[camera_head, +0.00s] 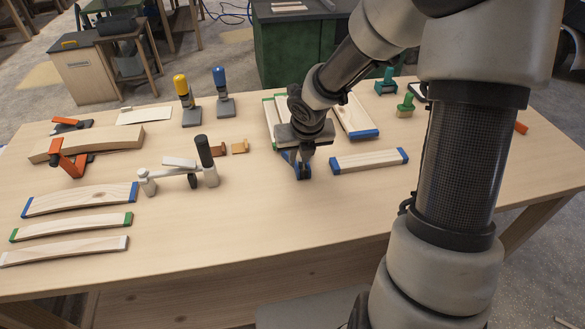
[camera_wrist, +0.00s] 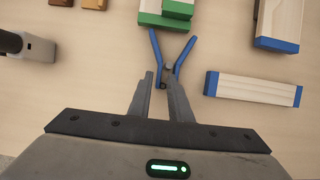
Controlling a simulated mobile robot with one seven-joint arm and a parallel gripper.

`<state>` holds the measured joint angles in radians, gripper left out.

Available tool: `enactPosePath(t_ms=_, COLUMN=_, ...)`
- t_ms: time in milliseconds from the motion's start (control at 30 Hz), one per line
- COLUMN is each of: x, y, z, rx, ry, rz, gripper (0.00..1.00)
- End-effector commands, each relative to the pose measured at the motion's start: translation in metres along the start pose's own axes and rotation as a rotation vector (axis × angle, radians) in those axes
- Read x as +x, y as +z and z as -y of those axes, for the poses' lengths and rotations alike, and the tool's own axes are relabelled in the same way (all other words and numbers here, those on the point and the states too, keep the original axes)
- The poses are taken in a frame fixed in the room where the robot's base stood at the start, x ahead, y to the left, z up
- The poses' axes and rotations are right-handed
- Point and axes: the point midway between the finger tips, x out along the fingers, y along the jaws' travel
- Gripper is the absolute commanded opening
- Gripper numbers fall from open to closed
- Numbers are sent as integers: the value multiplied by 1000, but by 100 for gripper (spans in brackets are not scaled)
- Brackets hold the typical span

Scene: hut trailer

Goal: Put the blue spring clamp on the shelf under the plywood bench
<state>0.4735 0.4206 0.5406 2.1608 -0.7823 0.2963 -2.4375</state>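The blue spring clamp (camera_wrist: 184,56) lies flat on the bench top, its two blue handles spread away from me and its dark pivot and jaws towards me. In the head view the clamp (camera_head: 290,157) is partly hidden by my gripper (camera_head: 303,174). In the wrist view my gripper (camera_wrist: 160,74) is low over the bench, its fingers apart on either side of the clamp's jaw end. A gap shows by the left finger; I cannot tell whether the right one touches. The plywood bench (camera_head: 240,225) fills the head view.
Green-ended boards (camera_wrist: 163,20) lie just beyond the clamp, and a blue-ended block (camera_head: 369,160) lies to its right. A grey clamp with a black handle (camera_head: 206,158) stands to the left. The front middle of the bench top is clear.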

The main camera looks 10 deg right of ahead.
Motion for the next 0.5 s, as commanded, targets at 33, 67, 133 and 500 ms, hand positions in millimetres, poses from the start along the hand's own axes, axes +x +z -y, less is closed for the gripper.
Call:
enactPosePath(t_ms=33, x=3, y=0, z=-1, rx=-1, ry=1, rz=0, gripper=18)
enactPosePath(t_ms=67, x=5, y=0, z=-1, rx=-1, ry=1, rz=0, gripper=18)
enactPosePath(t_ms=133, x=13, y=0, z=-2, rx=-2, ry=2, rz=0, gripper=18)
enactPosePath(t_ms=500, x=52, y=3, z=-3, rx=1, ry=1, rz=0, gripper=18)
